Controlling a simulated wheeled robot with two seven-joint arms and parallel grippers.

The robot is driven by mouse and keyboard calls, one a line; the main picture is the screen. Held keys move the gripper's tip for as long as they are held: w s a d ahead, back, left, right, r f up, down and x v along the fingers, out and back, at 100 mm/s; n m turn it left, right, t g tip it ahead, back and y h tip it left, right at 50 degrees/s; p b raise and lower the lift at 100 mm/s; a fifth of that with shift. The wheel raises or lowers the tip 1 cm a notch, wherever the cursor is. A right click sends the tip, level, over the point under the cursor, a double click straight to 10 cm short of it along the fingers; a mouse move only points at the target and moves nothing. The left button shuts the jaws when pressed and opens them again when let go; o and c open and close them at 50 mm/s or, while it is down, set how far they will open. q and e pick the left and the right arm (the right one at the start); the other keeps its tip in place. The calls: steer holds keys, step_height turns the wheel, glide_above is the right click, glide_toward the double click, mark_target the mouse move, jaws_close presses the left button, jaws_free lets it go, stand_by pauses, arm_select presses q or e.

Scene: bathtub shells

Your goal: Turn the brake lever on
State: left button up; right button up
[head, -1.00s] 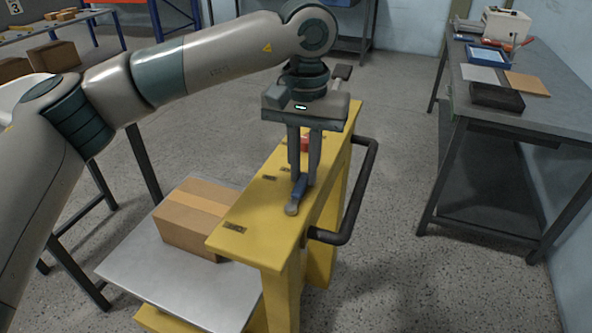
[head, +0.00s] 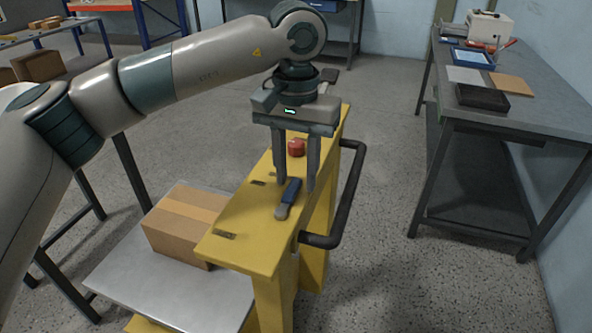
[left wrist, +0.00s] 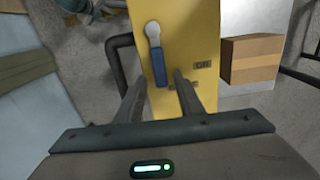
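The brake lever (head: 289,194) is a blue handle with a grey rounded end, lying along the yellow top of a cart post. It also shows in the left wrist view (left wrist: 159,68), with its grey end away from the gripper. In the left wrist view, the fingers (left wrist: 158,80) lie to either side of the lever's blue end, without visible contact. Small dark labels (left wrist: 203,65) sit beside the lever; their text is hard to read. My right gripper is out of view.
A red button (head: 296,148) is on the post top behind the lever. A black handle bar (head: 350,195) juts from the post's right side. A cardboard box (head: 185,222) rests on the metal platform (head: 165,290). A grey workbench (head: 550,110) stands at right, with open floor between.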

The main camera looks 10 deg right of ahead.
mark_target(296, 182)
arm_select(q)
steer(key=shift+r, duration=0.15)
